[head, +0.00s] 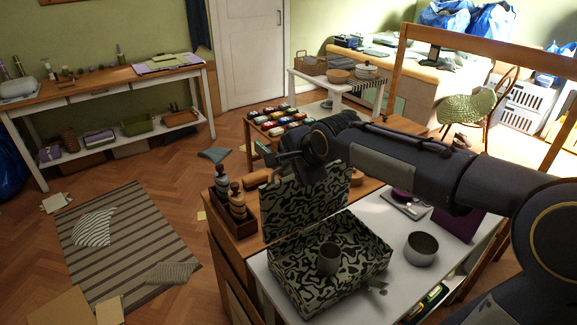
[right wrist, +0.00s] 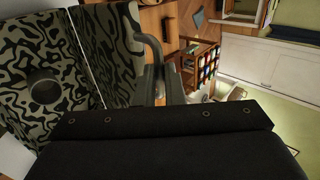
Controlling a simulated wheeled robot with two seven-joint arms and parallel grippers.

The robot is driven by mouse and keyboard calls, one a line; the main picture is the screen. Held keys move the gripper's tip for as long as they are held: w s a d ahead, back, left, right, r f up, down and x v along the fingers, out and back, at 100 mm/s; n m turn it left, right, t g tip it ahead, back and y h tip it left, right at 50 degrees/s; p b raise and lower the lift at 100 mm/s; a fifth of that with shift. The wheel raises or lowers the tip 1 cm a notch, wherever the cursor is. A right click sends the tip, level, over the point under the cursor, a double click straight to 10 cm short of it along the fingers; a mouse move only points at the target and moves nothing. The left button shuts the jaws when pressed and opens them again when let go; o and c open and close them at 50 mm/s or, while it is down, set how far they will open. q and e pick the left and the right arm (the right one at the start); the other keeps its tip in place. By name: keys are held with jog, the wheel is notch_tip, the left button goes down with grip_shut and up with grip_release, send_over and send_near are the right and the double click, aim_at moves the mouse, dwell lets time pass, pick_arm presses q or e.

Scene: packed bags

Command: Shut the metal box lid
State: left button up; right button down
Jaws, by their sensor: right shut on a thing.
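The metal box (head: 350,285) has a black-and-pale wavy pattern and sits on a white table, with a grey cup (head: 328,258) inside. Its lid (head: 300,212) is open and stands roughly upright along the back left side. My right gripper (head: 291,166) is at the lid's upper edge and shut on it; the arm hides part of that edge. In the right wrist view the gripper (right wrist: 155,84) is beside the patterned lid (right wrist: 108,50), with the box (right wrist: 38,55) at the left. My left gripper is not in view.
A grey bowl (head: 421,249) stands right of the box on the white table (head: 370,227). A wooden holder with dark and pale pieces (head: 236,205) stands close left of the lid. A rack of colourful items (head: 275,118) is behind. The striped rug (head: 130,235) lies on the floor at left.

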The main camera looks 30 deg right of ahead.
jog(key=s+b, duration=0.2)
jog(key=shift+s+d+f+t, duration=0.1)
jog(key=shift+s+t, duration=0.25)
jog(key=shift+t, duration=0.05)
jog(key=shift+b, duration=0.3)
jog(key=shift+s+f+b, duration=0.25)
jog(key=shift+s+b, duration=0.15)
jog(key=shift+b, duration=0.2)
jog(key=shift+s+d+t+b, duration=0.1)
jog(key=shift+s+t+b, duration=0.2)
jog(key=shift+s+b, duration=0.6)
